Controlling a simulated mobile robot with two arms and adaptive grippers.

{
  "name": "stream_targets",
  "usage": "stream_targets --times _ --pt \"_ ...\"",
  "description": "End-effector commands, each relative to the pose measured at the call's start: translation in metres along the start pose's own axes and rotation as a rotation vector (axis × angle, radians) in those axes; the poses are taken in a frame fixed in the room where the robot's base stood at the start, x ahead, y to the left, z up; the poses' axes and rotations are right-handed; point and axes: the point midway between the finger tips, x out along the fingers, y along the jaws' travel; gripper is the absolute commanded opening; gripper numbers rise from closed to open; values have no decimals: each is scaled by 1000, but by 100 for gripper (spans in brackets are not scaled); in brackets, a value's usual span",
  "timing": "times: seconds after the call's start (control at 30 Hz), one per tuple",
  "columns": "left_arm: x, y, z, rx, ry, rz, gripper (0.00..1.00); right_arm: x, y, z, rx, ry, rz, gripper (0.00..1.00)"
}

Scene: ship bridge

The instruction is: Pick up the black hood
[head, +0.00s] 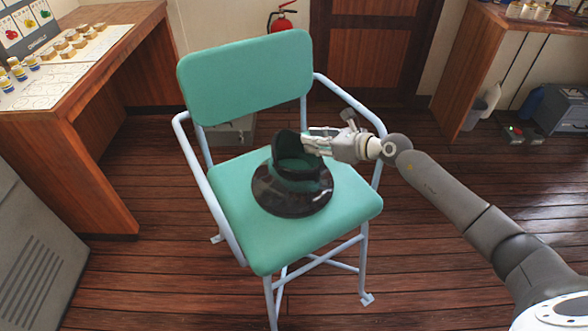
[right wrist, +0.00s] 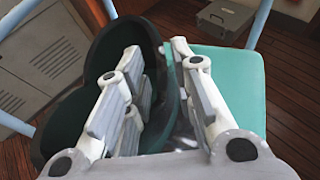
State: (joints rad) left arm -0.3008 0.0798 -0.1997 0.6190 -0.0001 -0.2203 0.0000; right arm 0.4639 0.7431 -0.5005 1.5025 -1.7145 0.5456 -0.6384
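The black hood (head: 295,190) stands upright on the green chair seat. It has a wide, round, glossy base and a raised, open collar with a greenish inside. My right gripper (head: 312,141) is at the right side of the collar's upper rim. In the right wrist view, the hood (right wrist: 95,60) fills the left and middle. There the right gripper (right wrist: 160,70) has its fingers spread, one inside the collar and one outside, with the dark wall between them. A gap shows between the fingers and the wall. My left gripper is not in view.
The green chair (head: 245,80) has a tall backrest and pale metal armrests (head: 205,180) on both sides. A wooden desk (head: 90,100) stands at the left and another (head: 490,60) at the right. A grey cabinet (head: 35,260) is at the lower left.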

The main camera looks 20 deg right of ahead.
Motion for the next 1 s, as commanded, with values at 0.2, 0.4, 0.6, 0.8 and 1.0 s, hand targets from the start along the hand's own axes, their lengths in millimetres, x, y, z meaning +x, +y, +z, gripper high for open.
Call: stream_targets --times 0.2,0.4,0.6,0.8,1.0 --pt "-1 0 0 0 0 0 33 20 0 1 -1 -1 -1 24" --pt "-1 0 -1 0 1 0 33 21 0 0 -1 -1 -1 24" --pt "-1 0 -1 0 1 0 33 21 0 0 0 -1 -1 2" --pt "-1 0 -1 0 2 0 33 21 -1 0 0 0 -1 0" --pt "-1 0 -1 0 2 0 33 20 -1 2 0 -5 -2 0"
